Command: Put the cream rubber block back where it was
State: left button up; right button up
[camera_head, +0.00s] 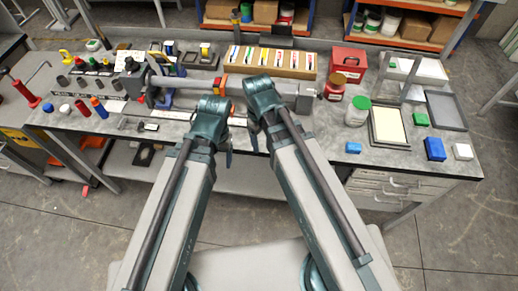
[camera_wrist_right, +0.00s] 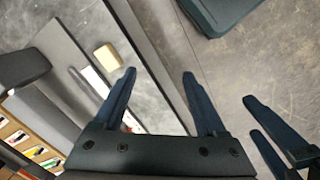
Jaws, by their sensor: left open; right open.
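The cream block (camera_wrist_right: 107,57) lies on the grey bench top near its front edge in the right wrist view, ahead of my fingers and apart from them. I cannot find it in the head view; my right arm probably hides it. My right gripper (camera_wrist_right: 160,85) is open and empty, its two dark blue fingers spread over the front edge of the bench. My left gripper (camera_wrist_right: 275,130) shows at the lower right of that view, open, with nothing visible between its fingers. In the head view both arms fold close together at the bench front.
The bench holds a card rack (camera_head: 270,62), a red box (camera_head: 348,63), a green-lidded jar (camera_head: 357,111), a framed cream panel (camera_head: 389,127), a blue block (camera_head: 435,149) and a white block (camera_head: 462,151). Bottles and tools crowd the left. A drawer unit (camera_head: 395,190) stands below.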

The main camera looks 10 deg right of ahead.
jog(key=s+a+m, duration=0.1)
jog(key=s+m, duration=0.1)
jog(key=s, duration=0.1)
jog(key=s+a+m, duration=0.1)
jog(key=s+m, duration=0.1)
jog(key=shift+s+a, duration=0.15)
jog(key=shift+a, duration=0.2)
notch_tip(320, 180, down, 4)
jog(key=b, duration=0.4)
jog(key=shift+f, duration=0.2)
dwell(0.4)
